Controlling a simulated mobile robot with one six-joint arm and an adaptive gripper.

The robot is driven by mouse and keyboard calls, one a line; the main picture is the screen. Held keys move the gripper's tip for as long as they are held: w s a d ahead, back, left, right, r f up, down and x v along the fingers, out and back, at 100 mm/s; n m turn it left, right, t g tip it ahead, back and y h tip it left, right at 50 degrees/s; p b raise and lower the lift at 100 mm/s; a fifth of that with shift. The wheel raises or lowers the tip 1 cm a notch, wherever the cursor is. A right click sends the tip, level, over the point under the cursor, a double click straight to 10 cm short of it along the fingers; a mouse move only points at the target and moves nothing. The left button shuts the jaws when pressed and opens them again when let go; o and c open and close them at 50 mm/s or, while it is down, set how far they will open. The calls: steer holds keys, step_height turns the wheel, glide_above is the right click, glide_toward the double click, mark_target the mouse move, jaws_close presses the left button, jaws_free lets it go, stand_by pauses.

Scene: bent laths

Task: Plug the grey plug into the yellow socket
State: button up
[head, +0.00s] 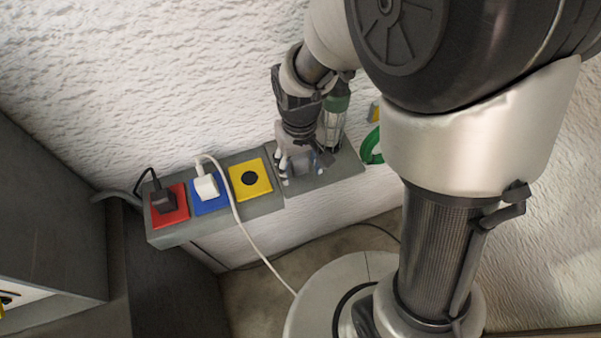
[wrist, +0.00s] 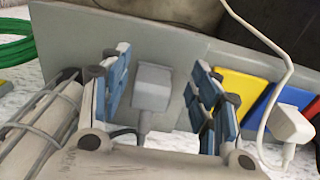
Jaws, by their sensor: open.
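The grey plug (wrist: 152,88) stands on a grey panel in the wrist view, its dark cord running down towards my gripper. My gripper (wrist: 160,72) is open, with one blue-padded finger on each side of the plug; I see gaps between pads and plug. In the head view my gripper (head: 302,168) is over the right part of the grey ledge and mostly hides the plug. The yellow socket (head: 262,189) is empty, with a round dark opening, left of my gripper. The yellow socket's plate (wrist: 241,92) also shows right of my fingers in the wrist view.
Left of the yellow socket, a white plug (head: 206,187) sits in the blue socket and a black plug (head: 163,200) in the red one. The white cord (head: 236,214) hangs past the yellow plate. A green-topped lamp (head: 333,120) and green coil (head: 371,147) are near my gripper.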

steer(key=shift+c, duration=0.4)
steer(key=c, duration=1)
